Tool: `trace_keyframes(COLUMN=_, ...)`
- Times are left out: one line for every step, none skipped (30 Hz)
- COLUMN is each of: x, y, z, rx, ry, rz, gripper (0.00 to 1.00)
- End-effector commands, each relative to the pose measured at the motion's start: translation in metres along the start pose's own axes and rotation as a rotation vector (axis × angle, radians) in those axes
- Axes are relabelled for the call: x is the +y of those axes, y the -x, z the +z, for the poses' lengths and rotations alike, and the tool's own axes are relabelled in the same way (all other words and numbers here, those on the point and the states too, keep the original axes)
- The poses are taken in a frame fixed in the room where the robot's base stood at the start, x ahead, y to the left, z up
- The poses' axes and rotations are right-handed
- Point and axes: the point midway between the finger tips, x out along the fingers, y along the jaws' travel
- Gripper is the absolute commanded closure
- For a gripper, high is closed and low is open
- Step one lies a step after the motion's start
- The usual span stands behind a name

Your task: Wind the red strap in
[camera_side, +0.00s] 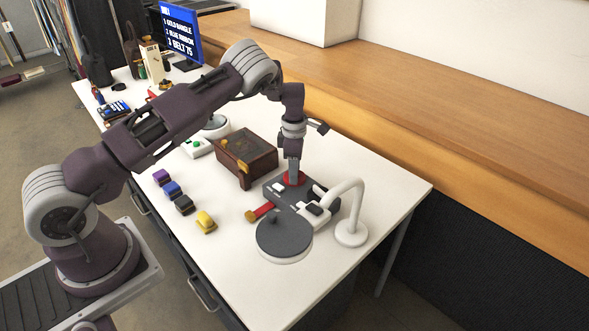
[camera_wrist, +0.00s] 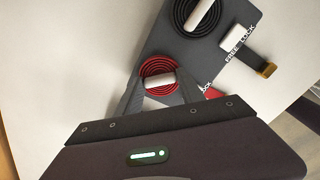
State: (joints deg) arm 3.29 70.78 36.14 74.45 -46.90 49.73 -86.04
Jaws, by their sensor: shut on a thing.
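A dark grey winder (camera_side: 274,190) lies on the white table and carries two reels. The red reel (camera_wrist: 150,66), wound with red strap, has a white bar across it (camera_wrist: 160,80). My gripper (camera_side: 293,178) points down over this reel; in the wrist view my gripper (camera_wrist: 160,87) is shut on the white bar. The red strap (camera_side: 263,210) sticks out toward the front left, with a gold end (camera_side: 250,216). In the wrist view only a sliver of it shows beside my jaw. The red reel's lock switch is hidden there, with only part of a LOCK label showing.
The black reel (camera_wrist: 187,8) has a FREE/LOCK switch (camera_wrist: 236,38) and a short gold-tipped strap (camera_wrist: 266,69). A brown box (camera_side: 246,152) is behind; a yellow clip (camera_side: 206,222) lies left.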

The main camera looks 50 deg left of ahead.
Motion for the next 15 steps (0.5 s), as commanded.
trace_keyframes(x=0.0001, y=0.0003, z=0.0000, rx=0.000, ry=-0.004, rz=0.000, gripper=0.95)
trace_keyframes(x=0.0002, y=0.0003, z=-0.0001, rx=0.000, ry=-0.007, rz=0.000, gripper=0.95)
trace_keyframes(x=0.0002, y=0.0004, z=-0.0002, rx=0.000, ry=-0.014, rz=0.000, gripper=0.95)
trace_keyframes(x=0.0002, y=0.0004, z=-0.0002, rx=0.000, ry=-0.021, rz=0.000, gripper=0.95)
trace_keyframes(x=0.0002, y=0.0004, z=-0.0003, rx=0.000, ry=-0.030, rz=0.000, gripper=0.95)
trace_keyframes(x=0.0002, y=0.0004, z=-0.0003, rx=0.000, ry=-0.046, rz=0.000, gripper=0.95)
trace_keyframes(x=0.0001, y=0.0004, z=-0.0002, rx=0.000, ry=-0.058, rz=0.000, gripper=0.95)
trace_keyframes(x=0.0000, y=0.0004, z=0.0000, rx=-0.001, ry=-0.073, rz=-0.001, gripper=0.95)
trace_keyframes(x=0.0001, y=0.0004, z=0.0000, rx=0.000, ry=-0.097, rz=0.000, gripper=0.95)
trace_keyframes(x=0.0002, y=0.0004, z=-0.0002, rx=0.000, ry=-0.116, rz=0.000, gripper=0.95)
trace_keyframes(x=0.0002, y=0.0004, z=-0.0001, rx=0.000, ry=-0.138, rz=0.000, gripper=0.95)
trace_keyframes(x=0.0003, y=0.0004, z=0.0000, rx=-0.001, ry=-0.168, rz=0.000, gripper=0.95)
trace_keyframes(x=0.0004, y=0.0005, z=-0.0004, rx=0.000, ry=-0.193, rz=0.000, gripper=0.95)
trace_keyframes(x=0.0005, y=0.0005, z=-0.0005, rx=-0.001, ry=-0.219, rz=0.000, gripper=0.95)
trace_keyframes(x=0.0003, y=0.0005, z=-0.0002, rx=-0.001, ry=-0.256, rz=0.000, gripper=0.95)
